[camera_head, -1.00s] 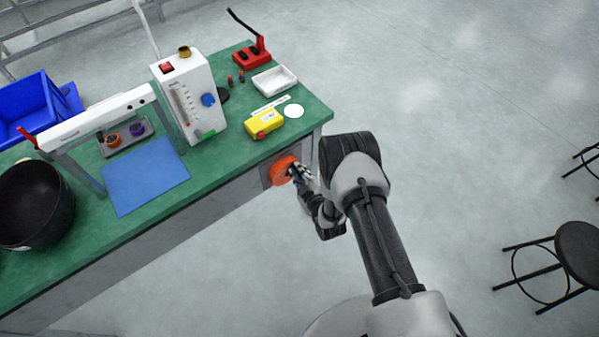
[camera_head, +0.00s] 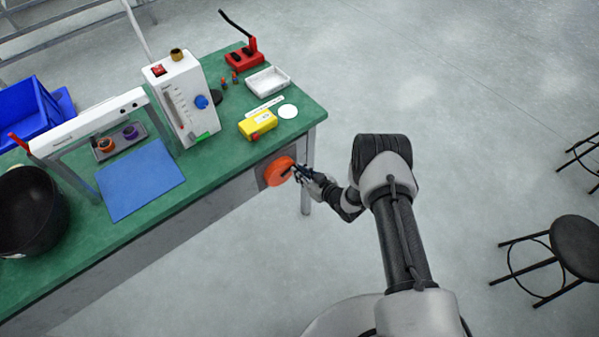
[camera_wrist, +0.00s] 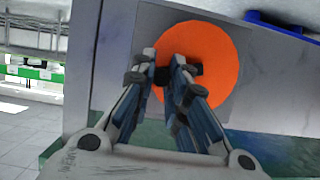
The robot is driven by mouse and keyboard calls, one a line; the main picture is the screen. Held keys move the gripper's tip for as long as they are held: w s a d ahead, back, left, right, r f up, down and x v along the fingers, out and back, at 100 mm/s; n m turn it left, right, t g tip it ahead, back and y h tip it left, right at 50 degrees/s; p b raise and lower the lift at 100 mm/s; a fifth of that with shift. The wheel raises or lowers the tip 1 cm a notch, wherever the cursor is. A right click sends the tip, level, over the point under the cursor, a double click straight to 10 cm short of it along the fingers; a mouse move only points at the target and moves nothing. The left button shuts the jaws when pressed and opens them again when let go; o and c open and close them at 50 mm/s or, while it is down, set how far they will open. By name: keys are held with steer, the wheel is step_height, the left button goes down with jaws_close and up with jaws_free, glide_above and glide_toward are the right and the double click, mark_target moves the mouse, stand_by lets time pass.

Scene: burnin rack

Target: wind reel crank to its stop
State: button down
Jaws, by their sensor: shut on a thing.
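The orange reel (camera_head: 278,171) is a round disc on a grey plate on the front side of the green workbench. It also shows in the wrist view (camera_wrist: 220,50), straight ahead of my fingers. My gripper (camera_head: 296,172) reaches in from the right to the reel's face. In the wrist view my gripper (camera_wrist: 166,72) is shut on the dark crank handle (camera_wrist: 190,69) in front of the disc. Most of the crank is hidden behind the fingers.
The green bench top (camera_head: 225,150) carries a yellow box (camera_head: 257,124), a white instrument (camera_head: 182,100), a blue mat (camera_head: 140,180) and a black bin (camera_head: 32,210). A bench leg (camera_head: 306,195) stands close to my gripper. Stools (camera_head: 575,248) stand far right on open floor.

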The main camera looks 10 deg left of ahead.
steer(key=shift+w+d+f+m+g+y, duration=0.15)
steer(key=shift+f+m+g+y, duration=0.35)
steer(key=shift+f+m+y, duration=0.45)
steer(key=shift+r+h, duration=0.15)
steer(key=shift+h, duration=0.1)
steer(key=c, duration=1.6)
jaws_free()
steer(key=v, duration=1.2)
steer(key=shift+r, duration=0.1)
steer(key=shift+w, duration=0.1)
